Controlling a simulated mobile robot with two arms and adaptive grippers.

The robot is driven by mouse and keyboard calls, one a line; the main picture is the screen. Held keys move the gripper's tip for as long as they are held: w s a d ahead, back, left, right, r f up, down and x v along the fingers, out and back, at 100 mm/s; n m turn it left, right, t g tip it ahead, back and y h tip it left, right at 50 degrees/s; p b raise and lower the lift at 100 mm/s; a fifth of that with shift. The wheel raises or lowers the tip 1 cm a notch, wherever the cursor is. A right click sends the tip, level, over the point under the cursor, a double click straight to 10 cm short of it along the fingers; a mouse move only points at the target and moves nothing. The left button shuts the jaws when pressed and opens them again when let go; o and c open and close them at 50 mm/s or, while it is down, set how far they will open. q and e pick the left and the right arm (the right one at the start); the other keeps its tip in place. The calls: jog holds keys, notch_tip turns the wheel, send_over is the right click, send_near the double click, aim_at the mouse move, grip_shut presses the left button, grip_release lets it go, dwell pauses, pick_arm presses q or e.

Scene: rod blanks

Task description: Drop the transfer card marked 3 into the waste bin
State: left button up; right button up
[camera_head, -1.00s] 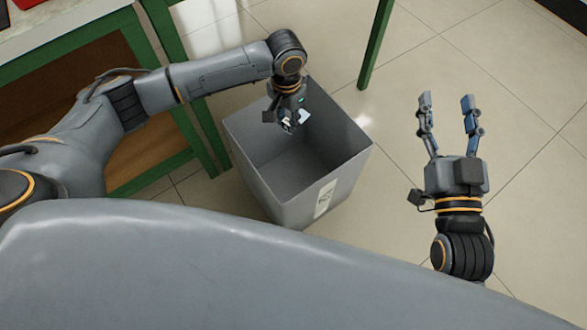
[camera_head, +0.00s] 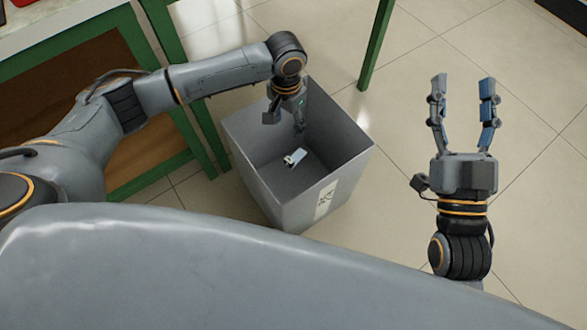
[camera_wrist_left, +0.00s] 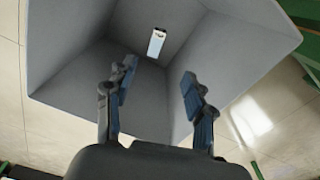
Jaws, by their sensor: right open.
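The waste bin (camera_head: 270,187) is a grey, open-topped box on the floor, with a white label on its front. A small pale card (camera_head: 297,157) with a dark mark lies inside the bin; the number on it is too small to read. The card (camera_wrist_left: 156,42) also shows in the left wrist view, beyond the fingertips and apart from them. My left gripper (camera_wrist_left: 158,82) is open and empty, pointing down into the bin; in the head view it (camera_head: 299,127) is partly hidden by its own wrist. My right gripper (camera_head: 463,88) is open and empty above the floor, right of the bin.
A green-framed table (camera_head: 85,38) with a brown lower panel stands at the left, close to the bin. A green leg (camera_head: 376,45) stands behind the bin. Tiled floor (camera_head: 430,50) lies clear at the right.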

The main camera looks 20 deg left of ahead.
pick_arm(q)
jog(key=shift+r, duration=0.15)
notch_tip(320, 180, up, 12)
dwell(0.5)
dwell(0.3)
